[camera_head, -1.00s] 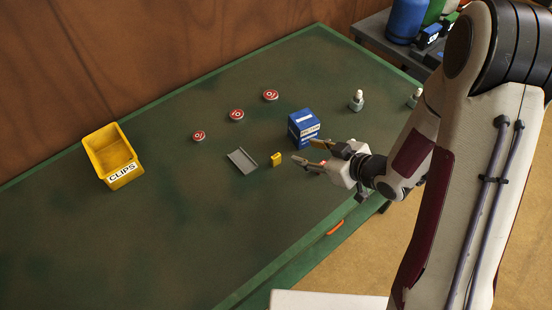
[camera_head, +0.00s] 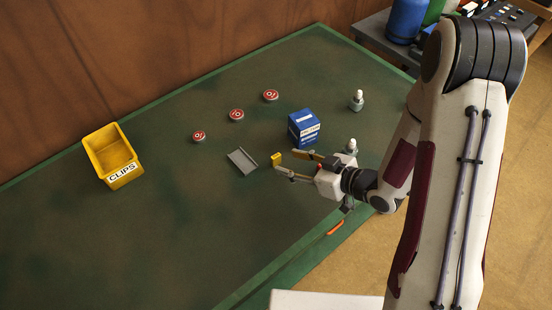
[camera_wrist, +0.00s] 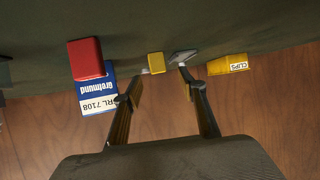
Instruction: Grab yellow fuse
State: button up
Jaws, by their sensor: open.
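The yellow fuse (camera_head: 276,158) is a small block on the green table, beside the grey metal tray (camera_head: 242,161). My gripper (camera_head: 284,161) is open, with its fingers pointing left towards the fuse. In the wrist view the fuse (camera_wrist: 155,61) shows just beyond and between the fingertips of my gripper (camera_wrist: 163,71), nearer the left finger. I cannot tell whether a finger touches it. The grey tray (camera_wrist: 183,56) shows beyond the right finger.
A blue box (camera_head: 303,126) stands behind my gripper. The yellow CLIPS bin (camera_head: 113,158) stands far left. Red round tins (camera_head: 237,115) lie behind the tray. The front left table is clear.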

aim_at(278, 159)
jog(key=shift+x, duration=0.9)
jog(key=shift+x, duration=2.6)
jog(key=shift+w+d+f, duration=0.1)
jog(key=shift+d, duration=0.05)
jog(key=c, duration=0.8)
